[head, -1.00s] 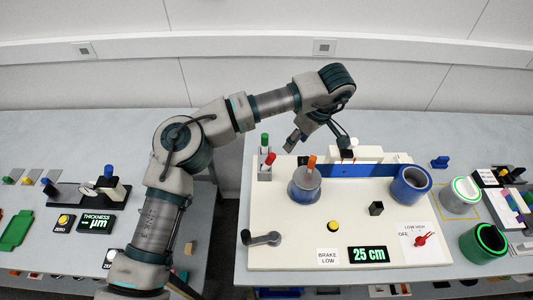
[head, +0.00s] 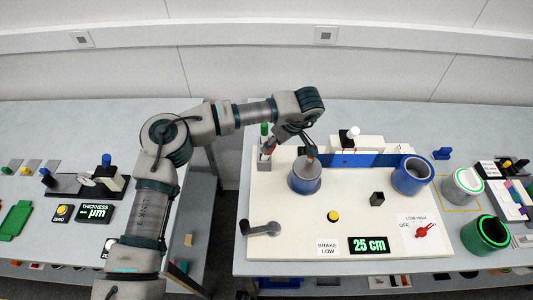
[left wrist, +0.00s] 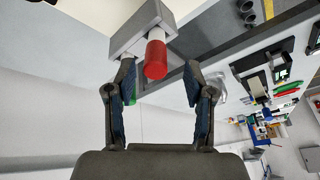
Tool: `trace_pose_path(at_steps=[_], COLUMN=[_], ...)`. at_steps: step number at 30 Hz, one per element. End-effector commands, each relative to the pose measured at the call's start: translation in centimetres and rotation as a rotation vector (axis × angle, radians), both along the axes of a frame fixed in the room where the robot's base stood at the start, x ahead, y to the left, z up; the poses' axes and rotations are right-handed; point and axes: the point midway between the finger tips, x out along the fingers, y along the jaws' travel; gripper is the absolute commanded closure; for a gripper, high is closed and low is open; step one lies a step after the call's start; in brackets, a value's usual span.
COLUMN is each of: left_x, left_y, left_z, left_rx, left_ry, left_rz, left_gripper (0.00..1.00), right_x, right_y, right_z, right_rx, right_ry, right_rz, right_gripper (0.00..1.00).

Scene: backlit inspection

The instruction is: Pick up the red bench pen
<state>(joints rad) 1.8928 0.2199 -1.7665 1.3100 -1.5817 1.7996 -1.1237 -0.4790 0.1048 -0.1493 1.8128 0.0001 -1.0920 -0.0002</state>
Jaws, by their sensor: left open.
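The red bench pen (head: 267,149) stands upright in a small grey holder (head: 264,164) at the back left of the white panel, partly hidden by my left gripper in the head view. In the left wrist view its red cap (left wrist: 156,60) points toward me from the holder (left wrist: 141,30), between the fingertips and nearer the left one. My left gripper (left wrist: 161,72) is open, with nothing held; in the head view it (head: 290,147) is beside the pen. A green pen (head: 264,129) stands behind the red one; a bit of green (left wrist: 132,94) shows behind a finger. My right gripper is not in view.
A blue-grey spool (head: 305,178) stands just right of the holder, close to my gripper. A crank handle (head: 262,229) lies at the panel's front left. A blue cylinder (head: 411,176) stands further right. A gap separates this bench from the left bench.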

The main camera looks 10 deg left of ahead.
Motion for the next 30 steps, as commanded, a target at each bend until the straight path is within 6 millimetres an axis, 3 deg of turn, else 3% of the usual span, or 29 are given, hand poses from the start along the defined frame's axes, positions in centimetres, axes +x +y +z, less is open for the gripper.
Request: trace_pose_path(at_steps=[7, 14, 21, 30], left_x=[0.9, 1.0, 1.0, 1.0], left_y=[1.6, 1.9, 1.7, 1.6], left_z=[-3.6, -4.0, -4.0, -3.9], left_rx=[0.0, -0.004, -0.002, -0.004], left_ry=[0.004, 0.001, 0.001, 0.001], left_rz=[0.0, 0.001, 0.0, -0.001], left_gripper=[0.47, 0.47, 0.99, 1.0], right_x=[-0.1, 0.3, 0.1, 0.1], right_y=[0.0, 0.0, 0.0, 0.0], right_z=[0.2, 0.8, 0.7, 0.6], right_rx=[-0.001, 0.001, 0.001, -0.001], right_ry=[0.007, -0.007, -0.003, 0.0], right_rz=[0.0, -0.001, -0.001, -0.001], right_gripper=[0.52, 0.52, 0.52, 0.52])
